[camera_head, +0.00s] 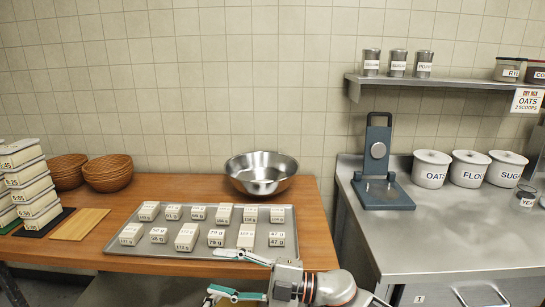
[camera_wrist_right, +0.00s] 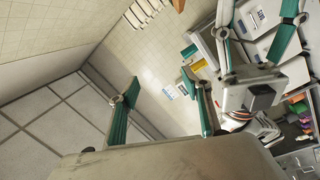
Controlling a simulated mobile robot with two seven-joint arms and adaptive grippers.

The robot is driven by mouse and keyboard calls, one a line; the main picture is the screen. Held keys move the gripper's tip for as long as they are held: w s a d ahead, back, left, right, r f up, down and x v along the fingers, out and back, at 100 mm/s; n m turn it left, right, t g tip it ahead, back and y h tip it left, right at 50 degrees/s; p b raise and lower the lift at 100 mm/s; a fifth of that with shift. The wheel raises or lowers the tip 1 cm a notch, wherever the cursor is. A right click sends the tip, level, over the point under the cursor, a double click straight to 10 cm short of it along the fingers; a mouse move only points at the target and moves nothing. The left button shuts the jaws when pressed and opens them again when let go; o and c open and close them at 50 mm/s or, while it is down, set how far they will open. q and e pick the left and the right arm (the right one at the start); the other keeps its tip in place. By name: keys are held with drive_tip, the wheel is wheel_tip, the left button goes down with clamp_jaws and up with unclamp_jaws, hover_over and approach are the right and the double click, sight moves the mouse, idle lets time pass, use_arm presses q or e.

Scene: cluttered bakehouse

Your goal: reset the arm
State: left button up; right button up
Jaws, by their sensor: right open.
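My right gripper (camera_head: 233,275) is at the bottom middle of the head view, in front of the front edge of a metal tray. Its two teal fingers are apart, with nothing between them. Its fingers also show in the right wrist view (camera_wrist_right: 163,95), spread, with wall tiles and floor beyond. A second gripper with teal fingers, which looks like my left one (camera_wrist_right: 256,25), is at the upper right of the wrist view, its fingers apart. The left gripper does not show in the head view.
The metal tray (camera_head: 118,246) on the wooden table holds several labelled blocks. A scale (camera_head: 383,190) and white canisters (camera_head: 431,170) stand on the steel counter (camera_head: 440,235), whose front is clear.

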drive_tip(key=s+d+f+m+t+h, duration=0.2)
drive_tip(key=d+f+m+t+h, duration=0.7)
drive_tip(key=d+f+m+t, duration=0.8)
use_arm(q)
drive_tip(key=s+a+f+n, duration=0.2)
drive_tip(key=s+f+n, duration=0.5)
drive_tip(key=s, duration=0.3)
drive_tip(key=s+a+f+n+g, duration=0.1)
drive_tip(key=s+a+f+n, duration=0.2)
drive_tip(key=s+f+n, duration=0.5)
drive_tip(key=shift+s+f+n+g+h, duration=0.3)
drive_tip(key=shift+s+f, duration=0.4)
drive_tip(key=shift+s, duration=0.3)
use_arm(e)
drive_tip(key=s+d+f+m+g+h, duration=0.7)
drive_tip(key=s+d+f, duration=0.7)
drive_tip(key=s, duration=0.3)
drive_tip(key=shift+f+g, duration=0.85)
drive_tip(key=shift+g, duration=0.05)
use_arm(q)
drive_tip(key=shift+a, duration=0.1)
